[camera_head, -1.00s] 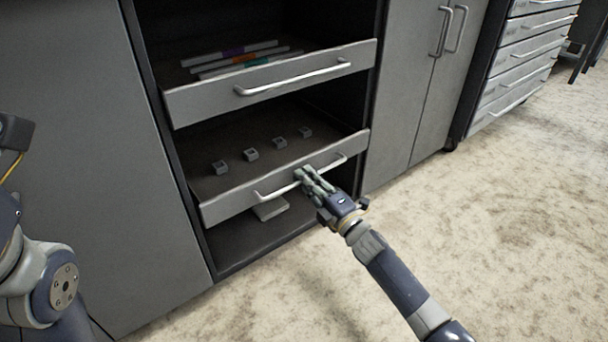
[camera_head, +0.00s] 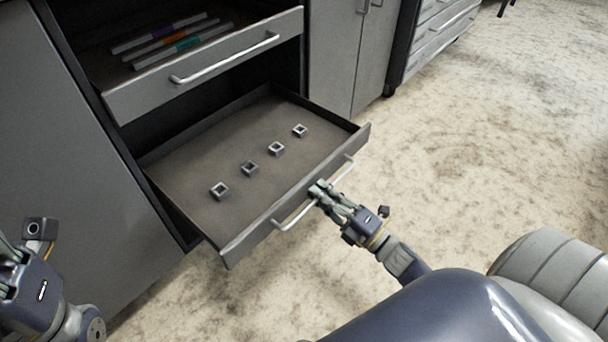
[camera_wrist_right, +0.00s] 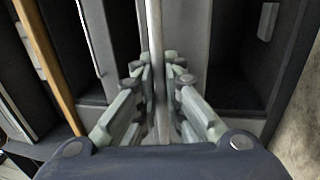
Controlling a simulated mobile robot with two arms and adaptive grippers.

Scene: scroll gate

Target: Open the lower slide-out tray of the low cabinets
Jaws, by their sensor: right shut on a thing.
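The lower slide-out tray (camera_head: 255,240) is pulled well out of the low cabinet (camera_head: 95,200), and its dark floor shows. Several small square metal pieces stand in a row on it. Its bar handle (camera_head: 297,216) runs along the front. My right gripper (camera_head: 318,190) is shut on the handle near its middle. In the right wrist view the handle (camera_wrist_right: 154,40) runs between the fingers (camera_wrist_right: 160,75).
The upper tray (camera_head: 150,100) above holds several long pieces with coloured bands and sits less far out. A closed cabinet door (camera_head: 340,50) and a drawer unit (camera_head: 435,35) stand to the right. The pale floor (camera_head: 460,150) in front is open.

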